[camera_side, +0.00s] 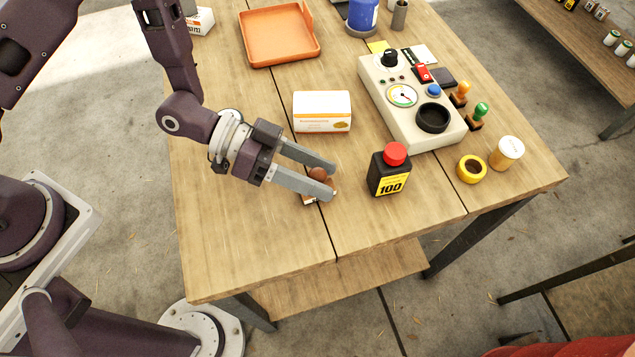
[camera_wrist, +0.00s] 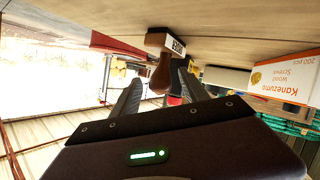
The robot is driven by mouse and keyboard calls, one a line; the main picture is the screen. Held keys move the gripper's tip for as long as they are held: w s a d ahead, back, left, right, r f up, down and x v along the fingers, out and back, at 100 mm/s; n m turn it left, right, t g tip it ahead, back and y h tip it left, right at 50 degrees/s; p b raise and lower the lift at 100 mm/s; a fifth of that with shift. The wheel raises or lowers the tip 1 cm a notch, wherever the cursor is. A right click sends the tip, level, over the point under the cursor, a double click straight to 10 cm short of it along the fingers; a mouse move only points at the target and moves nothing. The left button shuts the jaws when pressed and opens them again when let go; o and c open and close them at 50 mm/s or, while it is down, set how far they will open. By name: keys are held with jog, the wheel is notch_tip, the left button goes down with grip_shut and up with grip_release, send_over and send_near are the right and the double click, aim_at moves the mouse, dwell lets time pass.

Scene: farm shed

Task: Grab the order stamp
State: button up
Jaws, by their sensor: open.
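A small stamp with a rounded brown wooden handle (camera_side: 318,174) stands on the table in the side view. The wrist view, which is upside down, shows its dark base (camera_wrist: 156,40) with a white label bearing dark lettering too small to read surely. My gripper (camera_side: 331,181) is open and low over the table. Its two fingers lie on either side of the stamp's handle, partly hiding the stamp in the side view. In the wrist view the handle shows between the fingertips (camera_wrist: 161,74). I cannot tell whether either finger touches it.
A black bottle with a red cap (camera_side: 389,172) stands right of my gripper, and a white-and-orange screw box (camera_side: 322,111) behind it. Orange-handled (camera_side: 460,94) and green-handled (camera_side: 478,115) stamps stand beside the gauge box (camera_side: 400,115). An orange tray (camera_side: 279,36) lies behind. The front-left tabletop is clear.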

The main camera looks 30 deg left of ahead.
grip_shut()
jog(key=shift+r, duration=0.1)
